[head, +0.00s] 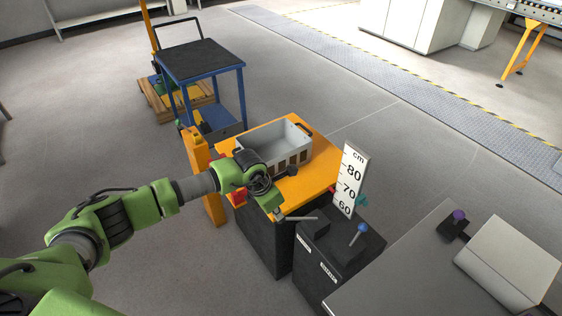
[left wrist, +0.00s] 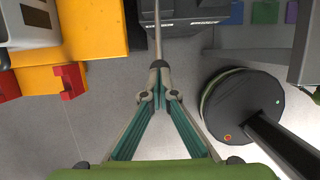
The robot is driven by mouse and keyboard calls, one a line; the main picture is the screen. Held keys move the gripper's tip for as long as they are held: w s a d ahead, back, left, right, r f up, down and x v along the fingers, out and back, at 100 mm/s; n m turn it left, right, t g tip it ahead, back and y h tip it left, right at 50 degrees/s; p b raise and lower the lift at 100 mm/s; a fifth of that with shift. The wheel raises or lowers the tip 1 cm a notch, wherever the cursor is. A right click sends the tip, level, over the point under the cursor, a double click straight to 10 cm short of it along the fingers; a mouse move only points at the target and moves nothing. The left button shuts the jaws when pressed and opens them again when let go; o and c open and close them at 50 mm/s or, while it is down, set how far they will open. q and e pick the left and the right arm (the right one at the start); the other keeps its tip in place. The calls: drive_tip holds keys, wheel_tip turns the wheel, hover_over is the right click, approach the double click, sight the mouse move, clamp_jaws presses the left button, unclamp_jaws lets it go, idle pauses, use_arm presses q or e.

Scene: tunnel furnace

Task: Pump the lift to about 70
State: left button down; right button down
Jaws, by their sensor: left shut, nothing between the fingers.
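The lift's orange platform (head: 310,187) bears a grey crate (head: 262,150). A white scale (head: 349,178) marked 60, 70 and 80 cm stands at its right; a teal piece beside it is around the 60 to 70 marks, but I cannot read it exactly. A dark pump box (head: 325,240) stands in front, with a thin grey lever (head: 302,218) and a blue-knobbed lever (head: 360,232). My left gripper (head: 279,214) is shut and empty at the lever's near end. In the left wrist view the lever (left wrist: 158,30) runs straight out from the fingertips (left wrist: 158,68). My right gripper is out of view.
A blue cart (head: 202,60) with a dark top stands behind the lift. An orange post (head: 203,175) is left of the lift. A grey table (head: 400,275) with a purple-knobbed control (head: 457,218) is at the right.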

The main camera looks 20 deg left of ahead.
use_arm(q)
drive_tip(key=shift+s+a+f+b, duration=0.3)
drive_tip(key=shift+s+f, duration=0.15)
drive_tip(key=shift+f, duration=0.45)
drive_tip(key=shift+s+a+f+b, duration=0.25)
drive_tip(key=shift+f+b, duration=0.1)
drive_tip(key=shift+f, duration=0.2)
drive_tip(key=shift+s+a+f+b, duration=0.2)
drive_tip(key=shift+f+b, duration=0.2)
drive_tip(key=shift+f, duration=0.2)
drive_tip(key=shift+s+a+f+b, duration=0.15)
drive_tip(key=shift+s+f+b, duration=0.15)
drive_tip(key=shift+f, duration=0.25)
drive_tip(key=shift+s+a+f+b, duration=0.1)
drive_tip(key=shift+s+f+b, duration=0.05)
drive_tip(key=shift+f+b, duration=0.45)
drive_tip(key=shift+s+a+f+b, duration=0.15)
drive_tip(key=shift+f+b, duration=0.25)
drive_tip(key=shift+f, duration=0.3)
drive_tip(key=shift+s+a+f+b, duration=0.1)
drive_tip(key=shift+f+b, duration=0.4)
drive_tip(key=shift+f, duration=0.15)
